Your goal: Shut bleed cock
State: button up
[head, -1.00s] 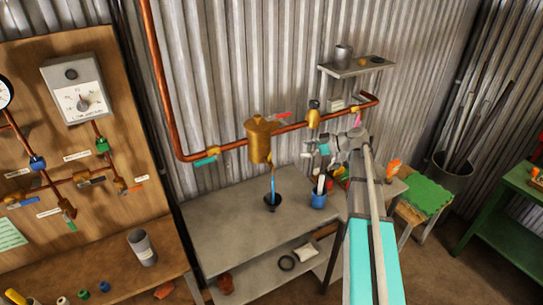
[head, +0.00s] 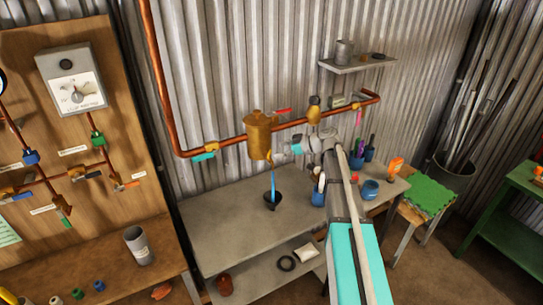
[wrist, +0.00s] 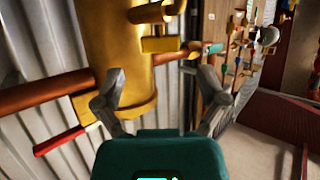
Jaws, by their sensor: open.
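The brass vessel (head: 257,136) hangs on the copper pipe. The small bleed cock (head: 270,158) is at its bottom, with a blue stream (head: 273,184) running below it into a black funnel (head: 272,200). My gripper (head: 297,147) is open and empty, just right of the vessel and apart from it. In the wrist view, which looks upside down, the vessel (wrist: 118,55) stands beyond my open fingers (wrist: 162,82). Small brass fittings with a yellow block (wrist: 160,45) show beyond the fingertips; which part is the cock's lever I cannot tell.
A red handle (head: 283,111) and a valve with a teal handle (head: 204,155) sit on the pipe (head: 230,142). The grey bench (head: 215,225) below carries blue pots (head: 370,189). A small shelf (head: 357,65) hangs at the right. The wooden board (head: 120,110) is at the left.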

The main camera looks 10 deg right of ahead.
aim_at(270, 152)
jog(key=shift+b+x, duration=0.5)
jog(key=shift+x, duration=1.45)
jog(key=shift+c, duration=0.2)
jog(key=c, duration=1.1)
jog(key=shift+s+m+t+h, duration=0.15)
jog(key=shift+m+t+h, duration=0.15)
jog(key=shift+m+t, duration=0.25)
jog(key=m+t+h, duration=0.2)
jog(key=m+t, duration=0.1)
jog(key=shift+s+a+m, duration=0.15)
jog(key=shift+s+m, duration=0.05)
jog(key=shift+m, duration=0.05)
jog(key=shift+w+m+t+h, duration=0.15)
jog(key=shift+m+t+h, duration=1.3)
jog(key=shift+m+h, duration=0.9)
jog(key=shift+h, duration=0.35)
